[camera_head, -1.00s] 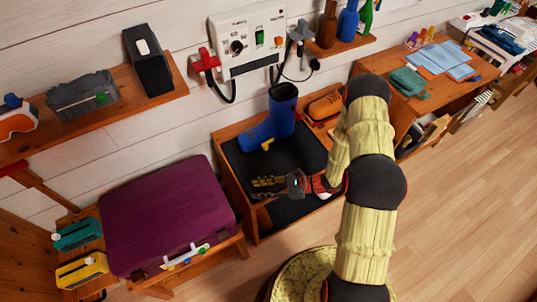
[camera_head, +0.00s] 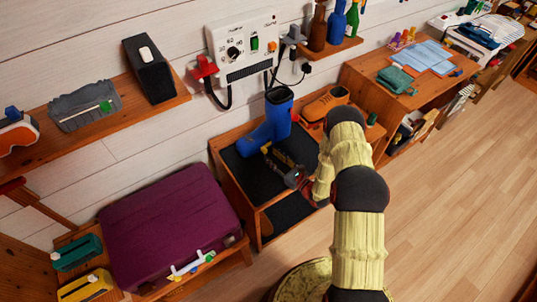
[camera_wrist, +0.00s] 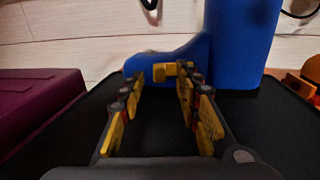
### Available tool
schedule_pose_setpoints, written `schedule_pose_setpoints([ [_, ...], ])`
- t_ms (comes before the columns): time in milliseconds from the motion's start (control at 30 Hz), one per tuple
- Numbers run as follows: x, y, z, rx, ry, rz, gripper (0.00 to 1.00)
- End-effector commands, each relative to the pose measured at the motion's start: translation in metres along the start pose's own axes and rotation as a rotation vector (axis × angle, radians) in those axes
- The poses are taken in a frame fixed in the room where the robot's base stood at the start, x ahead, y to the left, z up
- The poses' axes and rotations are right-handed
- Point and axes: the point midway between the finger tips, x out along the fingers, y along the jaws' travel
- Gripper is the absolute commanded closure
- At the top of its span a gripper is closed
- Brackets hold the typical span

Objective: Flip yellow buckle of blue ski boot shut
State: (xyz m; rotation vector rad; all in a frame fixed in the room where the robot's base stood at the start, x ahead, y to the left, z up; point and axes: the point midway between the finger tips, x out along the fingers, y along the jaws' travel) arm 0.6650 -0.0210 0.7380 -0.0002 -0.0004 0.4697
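The blue ski boot (camera_head: 278,112) stands upright on the dark mat of a low wooden bench, its toe to the left. In the wrist view the boot (camera_wrist: 235,45) fills the upper middle and right. Its yellow buckle (camera_wrist: 164,72) sticks out from the near side, low on the boot. My gripper (camera_wrist: 160,88) is open and empty, with yellow pads on both fingers. The fingertips point at the boot, and the buckle appears between and just beyond them; contact cannot be told. In the head view my gripper (camera_head: 272,160) is close beside the boot, and the buckle is largely hidden.
The bench's dark mat (camera_head: 240,170) is clear left of my gripper. An orange-brown shoe (camera_head: 325,102) lies right of the boot. A white wall panel (camera_head: 240,45) with cables hangs above the boot.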

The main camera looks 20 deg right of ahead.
Motion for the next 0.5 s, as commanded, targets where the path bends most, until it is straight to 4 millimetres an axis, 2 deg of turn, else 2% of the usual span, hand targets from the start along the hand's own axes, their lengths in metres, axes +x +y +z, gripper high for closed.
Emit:
schedule_pose_setpoints([
  [100, 0.017, 0.001, -0.001, -0.002, -0.001, 0.002, 0.67],
  [200, 0.025, 0.001, -0.001, 0.000, 0.001, 0.002, 0.67],
  [500, 0.031, 0.001, 0.000, 0.001, 0.001, 0.000, 0.67],
])
